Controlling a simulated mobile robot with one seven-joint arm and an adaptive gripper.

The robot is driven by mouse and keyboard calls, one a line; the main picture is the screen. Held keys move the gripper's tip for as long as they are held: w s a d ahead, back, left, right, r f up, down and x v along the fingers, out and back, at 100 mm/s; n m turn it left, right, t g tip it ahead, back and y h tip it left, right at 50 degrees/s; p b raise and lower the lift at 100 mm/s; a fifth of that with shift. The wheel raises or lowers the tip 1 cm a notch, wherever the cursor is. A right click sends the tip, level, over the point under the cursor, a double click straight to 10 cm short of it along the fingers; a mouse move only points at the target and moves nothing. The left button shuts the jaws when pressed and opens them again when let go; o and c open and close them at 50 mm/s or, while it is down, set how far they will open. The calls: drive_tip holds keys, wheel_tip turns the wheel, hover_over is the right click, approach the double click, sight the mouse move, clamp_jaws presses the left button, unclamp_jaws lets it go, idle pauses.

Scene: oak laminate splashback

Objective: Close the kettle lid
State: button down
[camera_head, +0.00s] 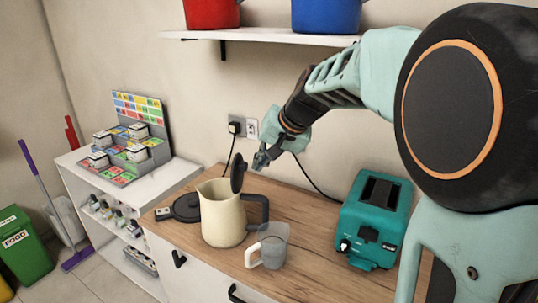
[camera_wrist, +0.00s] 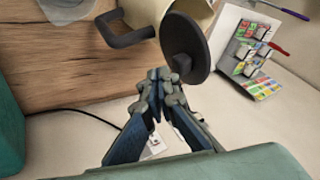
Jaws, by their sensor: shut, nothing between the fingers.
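A cream kettle (camera_head: 222,217) with a dark handle (camera_head: 258,208) stands on the wooden counter. Its round black lid (camera_head: 238,173) is open and stands nearly upright at the kettle's top. In the wrist view the lid (camera_wrist: 184,46) is just beyond my fingertips, with part of the kettle (camera_wrist: 148,12) behind it. My gripper (camera_head: 262,158) is shut and empty, a little right of the lid and above the handle. In the wrist view the fingertips (camera_wrist: 160,76) overlap the lid's lower left edge; I cannot tell whether they touch it.
A clear mug (camera_head: 272,252) stands in front of the kettle, and a teal toaster (camera_head: 374,218) stands to the right. A black kettle base (camera_head: 186,207) lies to the left. A shelf (camera_head: 270,38) with red and blue pots hangs above. Cords run from the wall socket (camera_head: 236,128).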

drive_tip(key=shift+w+a, duration=0.15)
drive_tip(key=shift+a, duration=0.4)
drive_tip(key=shift+r+p, duration=0.1)
drive_tip(key=shift+p, duration=0.2)
drive_tip(key=shift+a+r+h+p, duration=0.1)
drive_tip(key=shift+a+h+p, duration=0.2)
drive_tip(key=shift+p, duration=0.35)
